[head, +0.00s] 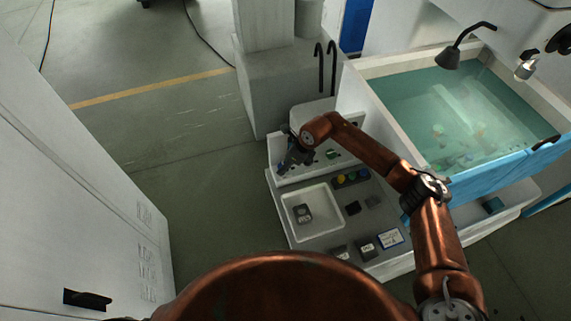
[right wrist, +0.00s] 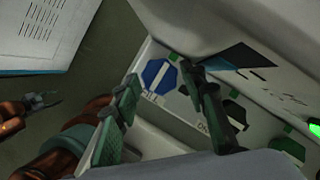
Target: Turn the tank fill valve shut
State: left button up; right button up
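A blue eight-sided knob (right wrist: 158,75) with a white bar across it sits on the pale panel, above partly hidden lettering that I cannot read in full. I take it for the fill valve. In the right wrist view my right gripper (right wrist: 163,98) is open, one finger on each side of the knob's near edge, with no clear contact. In the head view my right gripper (head: 287,160) is at the left end of the panel (head: 345,157), mostly covering the knob. My left gripper (right wrist: 46,101) shows small at the left of the wrist view, fingers apart; the head view does not show it.
The water-filled tank (head: 450,110) stands to the right, with a lamp (head: 449,57) over it. A white tray (head: 289,213) with a grey part lies below the panel, beside coloured buttons (head: 351,176). A white cabinet (head: 75,190) stands left; the floor between is clear.

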jog(key=shift+c, duration=0.7)
jog(key=c, duration=0.7)
jog(key=shift+c, duration=0.2)
